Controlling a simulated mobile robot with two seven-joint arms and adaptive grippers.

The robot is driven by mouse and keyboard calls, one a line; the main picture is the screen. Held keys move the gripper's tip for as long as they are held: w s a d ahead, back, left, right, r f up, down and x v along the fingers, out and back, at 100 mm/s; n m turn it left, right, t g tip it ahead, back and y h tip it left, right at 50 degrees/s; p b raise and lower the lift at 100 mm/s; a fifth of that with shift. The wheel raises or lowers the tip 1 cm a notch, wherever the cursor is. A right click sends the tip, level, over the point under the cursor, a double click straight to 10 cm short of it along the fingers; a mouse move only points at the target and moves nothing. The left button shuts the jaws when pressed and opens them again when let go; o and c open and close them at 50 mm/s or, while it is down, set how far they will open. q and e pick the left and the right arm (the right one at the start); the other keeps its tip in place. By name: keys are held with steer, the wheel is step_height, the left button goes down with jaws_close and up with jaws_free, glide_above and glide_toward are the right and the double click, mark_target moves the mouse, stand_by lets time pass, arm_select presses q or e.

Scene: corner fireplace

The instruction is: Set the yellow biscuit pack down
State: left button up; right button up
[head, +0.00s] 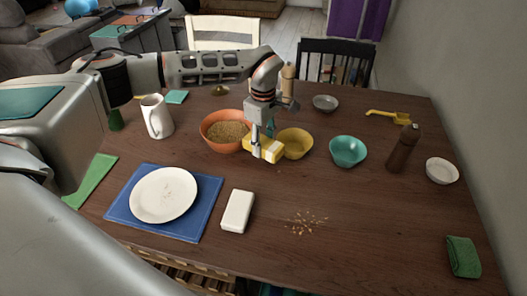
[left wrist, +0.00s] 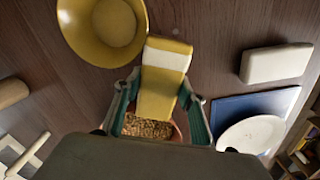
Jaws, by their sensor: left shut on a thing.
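The yellow biscuit pack (head: 264,149), with a white band, is in my left gripper (head: 262,134), whose fingers are shut on its sides. The pack is low over the table (head: 330,215), in front of the gap between the orange bowl of grain (head: 226,130) and the yellow bowl (head: 296,143). I cannot tell whether its underside touches the wood. In the left wrist view the pack (left wrist: 164,75) sits between the two green-lined fingers, with its near end overlapping the grain bowl. My right gripper is not in view.
A teal bowl (head: 348,151) and brown bottle (head: 403,148) stand to the right. A white block (head: 237,211), crumbs (head: 306,222) and a plate (head: 163,194) on a blue mat (head: 122,208) lie nearer. A white jug (head: 157,117) stands left. The front right table is mostly bare.

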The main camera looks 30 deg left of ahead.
mark_target(263, 152)
arm_select(q)
steer(key=shift+f, duration=1.85)
steer(key=o, duration=1.2)
steer(key=shift+f, duration=0.15)
